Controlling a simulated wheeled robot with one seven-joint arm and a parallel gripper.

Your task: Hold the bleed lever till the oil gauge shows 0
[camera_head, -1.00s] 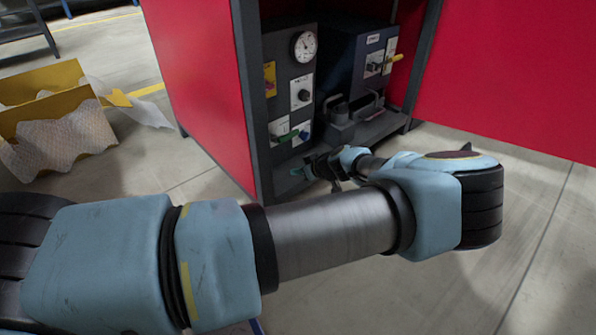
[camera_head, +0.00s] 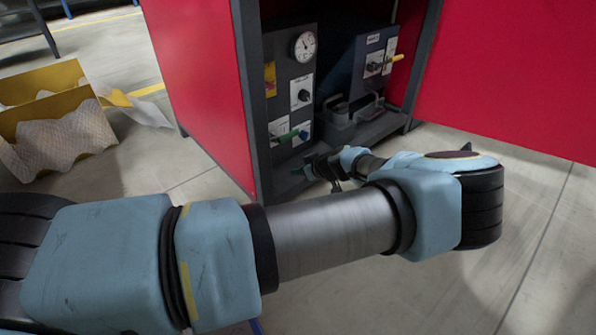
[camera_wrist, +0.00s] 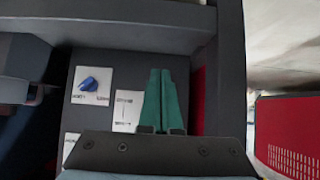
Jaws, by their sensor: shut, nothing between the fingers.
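The front of a dark panel (camera_head: 282,85) inside the red cabinet carries a round white gauge (camera_head: 304,45); its reading is too small to tell. Low on the panel is a green lever (camera_head: 286,136), pointing left, beside a blue knob (camera_head: 304,133). The blue knob also shows in the wrist view (camera_wrist: 88,82). The labels are unreadable, so I cannot tell which control is the bleed lever. My gripper (camera_head: 299,171) is low in front of the panel, below the green lever and apart from it. In the wrist view its green fingers (camera_wrist: 160,75) are together and empty.
A second dark unit (camera_head: 357,65) with a yellow handle (camera_head: 397,58) stands to the right. Grey blocks with handles (camera_head: 343,120) sit on the shelf before it. Red cabinet panels (camera_head: 195,85) flank the opening. A yellow box with wrapping (camera_head: 55,125) lies left.

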